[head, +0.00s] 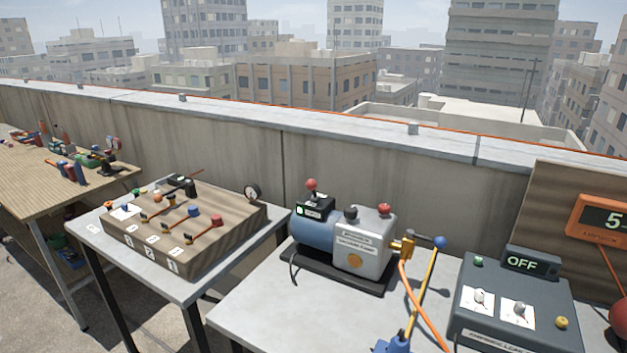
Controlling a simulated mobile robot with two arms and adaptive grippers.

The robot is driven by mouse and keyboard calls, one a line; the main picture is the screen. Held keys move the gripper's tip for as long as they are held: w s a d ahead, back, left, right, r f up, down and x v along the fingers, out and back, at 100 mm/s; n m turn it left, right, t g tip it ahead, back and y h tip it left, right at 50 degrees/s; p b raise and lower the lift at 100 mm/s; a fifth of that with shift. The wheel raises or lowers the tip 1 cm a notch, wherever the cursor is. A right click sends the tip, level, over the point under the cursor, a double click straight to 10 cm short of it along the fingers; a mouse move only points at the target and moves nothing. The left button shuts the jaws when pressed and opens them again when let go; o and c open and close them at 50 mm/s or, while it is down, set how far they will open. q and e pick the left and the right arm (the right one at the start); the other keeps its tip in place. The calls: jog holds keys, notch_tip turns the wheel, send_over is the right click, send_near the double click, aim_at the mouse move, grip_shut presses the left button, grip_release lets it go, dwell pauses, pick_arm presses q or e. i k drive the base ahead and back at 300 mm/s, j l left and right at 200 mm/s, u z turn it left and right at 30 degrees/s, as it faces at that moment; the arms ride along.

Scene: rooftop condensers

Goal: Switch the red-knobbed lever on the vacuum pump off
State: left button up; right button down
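The vacuum pump (362,246), a grey housing with a blue motor cylinder (313,232), stands on a black base on the metal table in the middle. A lever with a red knob (311,184) stands up from a small black switch box on top of the motor. The box has a small pale marking on its front, too small to read. A second red knob (384,209) sits on top of the grey housing, beside a black cap (351,212). Neither gripper shows in the head view.
An orange hose (411,296) and a yellow rod with a blue ball (440,242) stand right of the pump. A grey control box (515,300) with an OFF display is further right. A wooden lever panel (185,225) is left. The tabletop's front left is clear.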

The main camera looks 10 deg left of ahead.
aim_at(312, 184)
jog(key=i+j, duration=0.1)
jog(key=j, duration=0.3)
jog(key=i+j, duration=0.1)
jog(key=j, duration=0.25)
jog(key=i+j, duration=0.1)
jog(key=j, duration=0.3)
jog(key=i+j, duration=0.1)
jog(key=j, duration=0.3)
jog(key=k+u, duration=0.05)
